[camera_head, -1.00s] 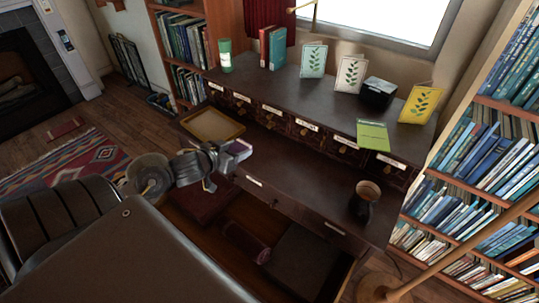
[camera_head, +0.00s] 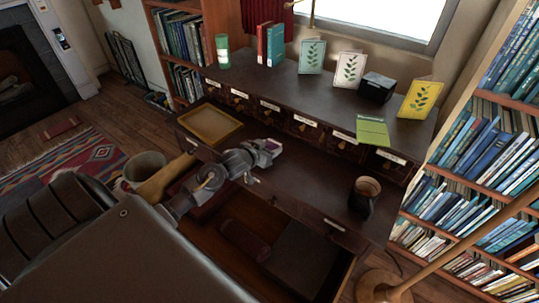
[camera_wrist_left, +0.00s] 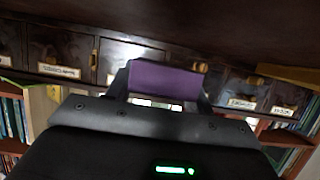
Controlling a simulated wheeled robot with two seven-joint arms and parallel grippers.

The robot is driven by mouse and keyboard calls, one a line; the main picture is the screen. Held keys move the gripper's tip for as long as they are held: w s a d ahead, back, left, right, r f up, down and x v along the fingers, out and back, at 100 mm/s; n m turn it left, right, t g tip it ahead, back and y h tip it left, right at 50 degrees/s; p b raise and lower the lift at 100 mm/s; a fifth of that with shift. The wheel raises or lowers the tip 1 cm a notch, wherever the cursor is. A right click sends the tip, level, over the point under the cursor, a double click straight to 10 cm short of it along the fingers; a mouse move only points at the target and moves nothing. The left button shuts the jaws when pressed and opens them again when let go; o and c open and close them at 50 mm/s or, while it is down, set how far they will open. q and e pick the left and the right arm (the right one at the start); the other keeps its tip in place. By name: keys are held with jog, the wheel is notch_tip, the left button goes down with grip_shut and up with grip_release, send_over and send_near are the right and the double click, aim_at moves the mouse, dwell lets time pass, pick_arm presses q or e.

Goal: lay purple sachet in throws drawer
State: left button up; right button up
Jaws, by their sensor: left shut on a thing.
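My left gripper (camera_head: 270,150) is shut on the purple sachet, which fills the space between its fingers in the left wrist view (camera_wrist_left: 165,80). In the head view the sachet is small and mostly hidden by the gripper. The gripper is over the desk's dark writing surface, in front of the row of small labelled drawers. Below the desk, a large drawer (camera_head: 205,236) stands open, holding a dark red rolled bundle (camera_head: 245,240) and a dark folded piece (camera_head: 298,258). I cannot read its label. My right gripper is not in view.
A yellow-rimmed tray (camera_head: 210,124) lies on the desk left of the gripper. A dark mug (camera_head: 363,197) stands at the right front. A green card (camera_head: 372,132) leans by the small drawers. The writing surface between gripper and mug is clear.

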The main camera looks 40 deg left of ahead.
pick_arm(q)
jog(key=shift+w+f, duration=0.15)
jog(key=shift+f, duration=0.75)
jog(key=shift+w+f, duration=0.1)
jog(key=shift+f, duration=0.8)
jog(key=shift+f, duration=0.15)
jog(key=o, duration=1.1)
